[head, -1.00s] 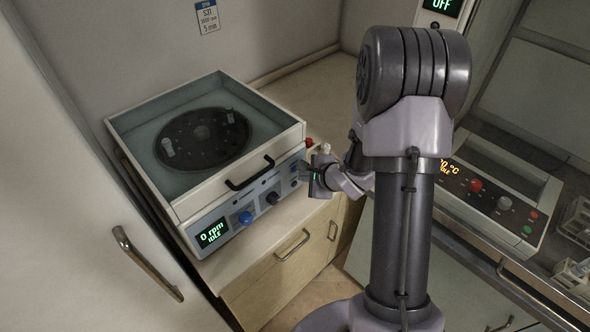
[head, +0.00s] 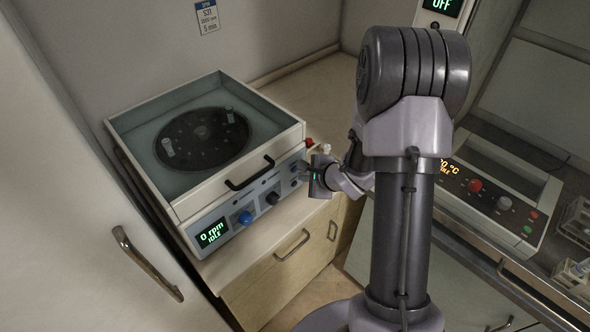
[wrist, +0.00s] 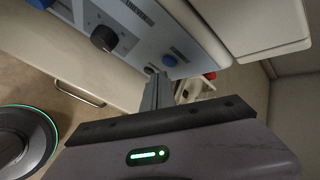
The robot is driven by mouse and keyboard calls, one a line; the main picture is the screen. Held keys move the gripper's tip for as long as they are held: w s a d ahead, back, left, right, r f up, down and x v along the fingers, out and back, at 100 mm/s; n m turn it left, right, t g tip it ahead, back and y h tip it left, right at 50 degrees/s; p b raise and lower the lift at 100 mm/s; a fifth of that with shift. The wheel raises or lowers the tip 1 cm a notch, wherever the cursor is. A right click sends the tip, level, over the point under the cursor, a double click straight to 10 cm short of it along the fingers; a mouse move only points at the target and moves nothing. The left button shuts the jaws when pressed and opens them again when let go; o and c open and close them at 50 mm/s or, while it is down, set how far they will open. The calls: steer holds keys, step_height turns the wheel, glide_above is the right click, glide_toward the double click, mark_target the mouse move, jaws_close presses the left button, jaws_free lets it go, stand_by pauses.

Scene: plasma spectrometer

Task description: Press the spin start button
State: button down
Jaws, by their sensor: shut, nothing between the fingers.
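The centrifuge (head: 165,202) stands on the counter at the left, its clear lid down over a black rotor (head: 203,139). Its green display (head: 212,233) reads 0 rpm IDLE. Along the front panel are a blue knob (head: 245,217), a black knob (head: 272,198) and small buttons at the right end. My gripper (head: 304,165) is shut and empty at that right end.
A red knob (head: 309,142) sits at the centrifuge's right corner. A drawer handle (head: 293,244) is below the counter. Another instrument (head: 490,190) with an orange display stands at the right. Counter behind the centrifuge is clear.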

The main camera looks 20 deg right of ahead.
steer(key=shift+w, duration=0.1)
steer(key=shift+w+a+p, duration=0.15)
steer(key=shift+w+p, duration=0.15)
